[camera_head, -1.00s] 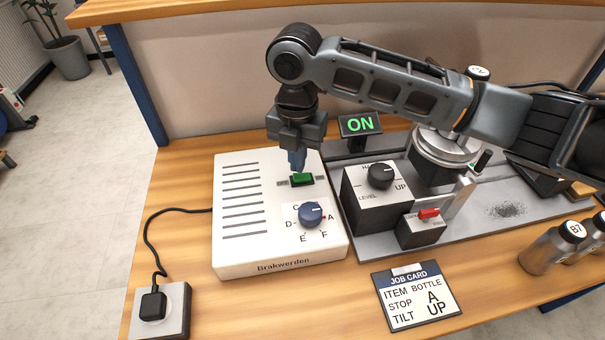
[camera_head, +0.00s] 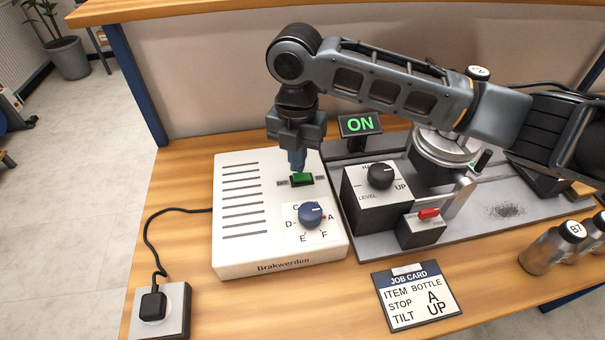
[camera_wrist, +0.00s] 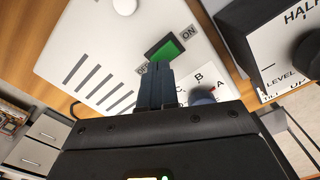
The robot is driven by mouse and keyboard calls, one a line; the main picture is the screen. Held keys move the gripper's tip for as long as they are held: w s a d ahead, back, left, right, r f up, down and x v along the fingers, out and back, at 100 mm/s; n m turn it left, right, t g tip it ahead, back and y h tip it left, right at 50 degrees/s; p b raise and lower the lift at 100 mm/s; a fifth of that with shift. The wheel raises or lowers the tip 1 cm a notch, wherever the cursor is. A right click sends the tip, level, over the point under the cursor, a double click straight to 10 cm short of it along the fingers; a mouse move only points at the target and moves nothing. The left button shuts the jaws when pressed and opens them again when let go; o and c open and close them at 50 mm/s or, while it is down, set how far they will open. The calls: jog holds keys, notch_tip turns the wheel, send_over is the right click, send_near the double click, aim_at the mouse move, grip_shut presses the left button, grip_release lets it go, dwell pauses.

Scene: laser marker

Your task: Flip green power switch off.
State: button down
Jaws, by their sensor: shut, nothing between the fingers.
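The green power switch (camera_head: 302,180) sits in the top face of the white Brakwerden box (camera_head: 240,249). In the wrist view the green switch (camera_wrist: 165,50) lies between an OFF label and an ON label. My gripper (camera_head: 297,169) is shut and empty, pointing down over the switch. In the wrist view its fingertips (camera_wrist: 158,66) are at the edge of the switch by the OFF label, partly covering that label. I cannot tell whether they touch it. The display (camera_head: 360,124) behind the box reads ON in green.
A blue dial (camera_head: 311,214) stands just in front of the switch. A black-sided box with a knob (camera_head: 380,176) and a small box with a red switch (camera_head: 428,214) stand to the right. A job card (camera_head: 416,296) lies in front; bottles (camera_head: 546,251) stand at right.

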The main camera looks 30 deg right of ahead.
aim_at(298, 177)
jog(key=shift+f+b, duration=0.65)
jog(key=shift+f, duration=0.5)
dwell(0.5)
jog(key=shift+r, duration=0.1)
jog(key=shift+r+p, duration=2.85)
jog(key=shift+r, duration=0.6)
